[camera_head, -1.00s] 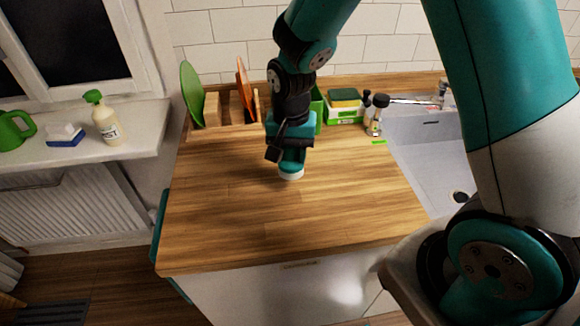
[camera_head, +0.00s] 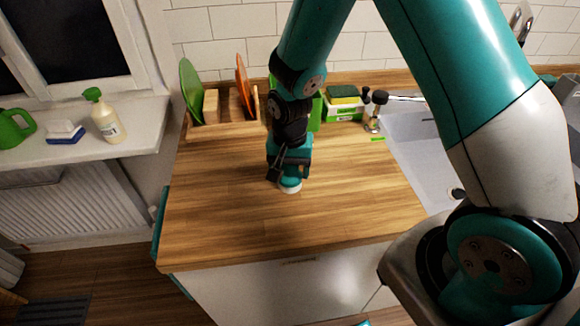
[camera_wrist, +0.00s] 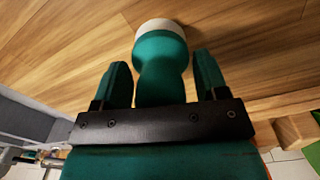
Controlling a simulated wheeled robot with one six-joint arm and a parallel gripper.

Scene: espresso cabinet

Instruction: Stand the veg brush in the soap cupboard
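The veg brush (camera_wrist: 160,55) has a teal, waisted body with a broad white end, seen in the wrist view. My gripper (camera_head: 287,172) has its two fingers on either side of the brush's body; narrow gaps show near the fingertips, but the brush travels with the gripper. In the head view the brush's white end (camera_head: 290,187) points down over the counter. I cannot tell whether it touches the wood. A white cabinet front (camera_head: 270,293) with a small handle is below the counter. I cannot tell whether this is the soap cupboard, and no cupboard interior shows.
The wooden counter (camera_head: 225,220) is clear in front. A rack (camera_head: 235,130) with green and orange boards, a sponge box (camera_head: 343,108) and small bottles (camera_head: 374,112) line the back. The sink (camera_head: 412,150) is right. A soap bottle (camera_head: 105,118) stands on the windowsill.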

